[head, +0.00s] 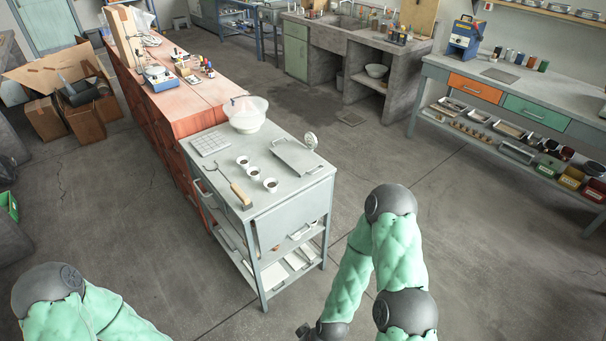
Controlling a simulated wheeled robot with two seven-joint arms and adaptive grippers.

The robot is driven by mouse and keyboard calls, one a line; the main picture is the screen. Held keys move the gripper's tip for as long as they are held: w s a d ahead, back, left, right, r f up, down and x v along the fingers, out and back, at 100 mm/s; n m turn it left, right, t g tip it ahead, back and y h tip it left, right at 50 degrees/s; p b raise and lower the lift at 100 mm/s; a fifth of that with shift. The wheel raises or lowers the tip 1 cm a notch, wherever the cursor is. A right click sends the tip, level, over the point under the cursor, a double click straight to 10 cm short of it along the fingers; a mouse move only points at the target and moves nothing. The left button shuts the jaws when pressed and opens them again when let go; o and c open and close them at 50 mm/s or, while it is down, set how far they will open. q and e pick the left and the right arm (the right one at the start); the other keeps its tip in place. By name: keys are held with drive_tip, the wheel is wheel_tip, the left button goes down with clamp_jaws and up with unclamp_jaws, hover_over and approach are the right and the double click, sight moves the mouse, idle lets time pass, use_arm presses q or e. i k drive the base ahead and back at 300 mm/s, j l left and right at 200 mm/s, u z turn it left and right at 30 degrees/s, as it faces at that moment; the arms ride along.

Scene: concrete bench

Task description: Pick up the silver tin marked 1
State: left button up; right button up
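I cannot pick out a silver tin marked 1; no marking is readable at this distance. A row of small tins or jars (519,59) stands on the right-hand grey bench (560,86), in dark, silver and coloured tones. More small containers (480,131) sit on the shelf below. My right arm hangs in the lower middle, far from that bench. Only a dark piece of my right gripper (304,331) shows at the bottom edge, so its opening cannot be judged. My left arm shows at the lower left, and its gripper is out of view.
Cardboard boxes (85,124) lie at left. Open floor (470,230) stretches to the right bench.

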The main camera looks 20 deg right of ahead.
sight(271, 184)
drive_tip(key=i+j+z, duration=0.15)
drive_tip(key=j+z, duration=0.25)
drive_tip(key=i+j+z, duration=0.15)
drive_tip(key=j+z, duration=1.15)
drive_tip(key=j, duration=0.55)
drive_tip(key=k+j, duration=0.15)
drive_tip(key=j, duration=0.4)
drive_tip(key=j+z, duration=0.1)
drive_tip(key=j, duration=0.45)
